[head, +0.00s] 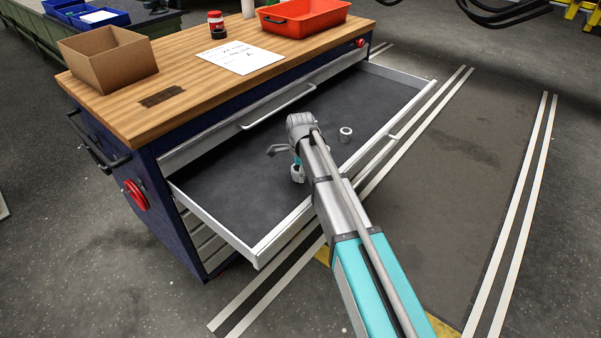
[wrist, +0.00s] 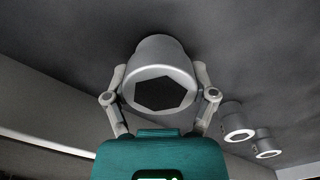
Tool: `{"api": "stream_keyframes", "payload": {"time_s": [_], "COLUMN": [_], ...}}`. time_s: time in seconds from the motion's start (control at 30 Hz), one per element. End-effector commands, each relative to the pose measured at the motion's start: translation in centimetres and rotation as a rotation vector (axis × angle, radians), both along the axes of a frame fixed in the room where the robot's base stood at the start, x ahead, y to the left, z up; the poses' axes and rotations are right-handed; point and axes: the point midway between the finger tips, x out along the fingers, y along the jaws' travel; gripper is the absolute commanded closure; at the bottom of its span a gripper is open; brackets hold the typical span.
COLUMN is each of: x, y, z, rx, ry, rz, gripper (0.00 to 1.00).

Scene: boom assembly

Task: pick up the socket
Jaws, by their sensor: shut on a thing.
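A grey metal socket with a dark hexagonal opening (wrist: 160,92) fills the middle of the wrist view. My gripper (wrist: 160,80) is shut on it, with one finger on each side. I cannot tell whether the socket touches the drawer floor. Two smaller-looking sockets stand to the right in the wrist view, one nearer (wrist: 238,134) and one further right (wrist: 266,152). In the head view a light socket (head: 345,136) stands right of my arm.
The open drawer (head: 225,203) has a dark floor and low pale walls. The wooden worktop (head: 190,75) above it carries a cardboard box (head: 108,62), a paper sheet (head: 240,58), a red-lidded jar (head: 216,24) and a red bin (head: 305,17). Most of the drawer floor is clear.

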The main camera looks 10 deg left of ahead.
Motion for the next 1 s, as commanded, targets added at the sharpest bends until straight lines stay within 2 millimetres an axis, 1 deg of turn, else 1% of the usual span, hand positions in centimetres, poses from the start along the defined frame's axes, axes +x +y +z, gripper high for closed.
{"api": "stream_keyframes", "payload": {"time_s": [0.03, 0.3, 0.4, 0.83, 0.9, 1.0], "x": [0.0, 0.0, -1.2, -5.0, -6.9, -8.6], "y": [0.0, 0.0, -0.5, -2.1, -2.8, -3.6], "z": [0.6, 3.0, 4.1, 9.1, 9.6, 10.4], "rx": [0.0, 0.0, 0.0, 0.0, 0.0, 0.0], "ry": [0.0, 0.0, 0.0, 0.0, 0.0, 0.0], "rz": [0.0, 0.0, 0.0, 0.0, 0.0, 0.0], "gripper": [0.85, 0.85, 0.85, 0.85, 0.85, 0.85]}}
